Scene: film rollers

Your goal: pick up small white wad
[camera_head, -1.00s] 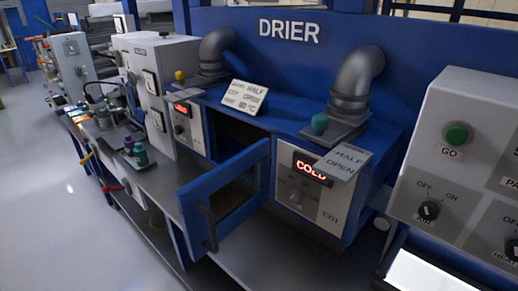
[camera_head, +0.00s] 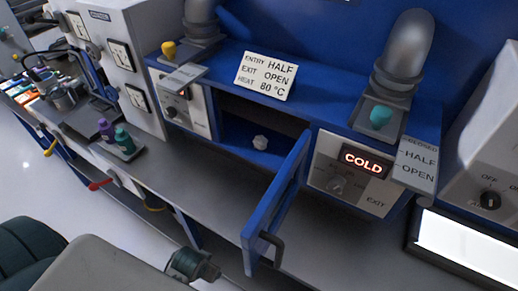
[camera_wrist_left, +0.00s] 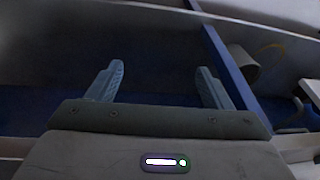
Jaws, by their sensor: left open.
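A small white wad (camera_head: 261,142) lies on the blue floor inside the drier's open compartment in the head view. The drier's blue door (camera_head: 276,205) stands open to the right of the opening. In the left wrist view my left gripper (camera_wrist_left: 160,82) is open, its two fingers apart with nothing between them. I cannot make out the wad in that view. In the head view part of my arm shows at the bottom left, but its fingers are not clear there. My right gripper is not in view.
The open door with its dark handle (camera_head: 268,247) juts out over the grey bench. A sign card (camera_head: 265,76) stands on top of the drier. Purple and teal bottles (camera_head: 124,139) stand at left. A COLD display panel (camera_head: 352,172) is right of the door.

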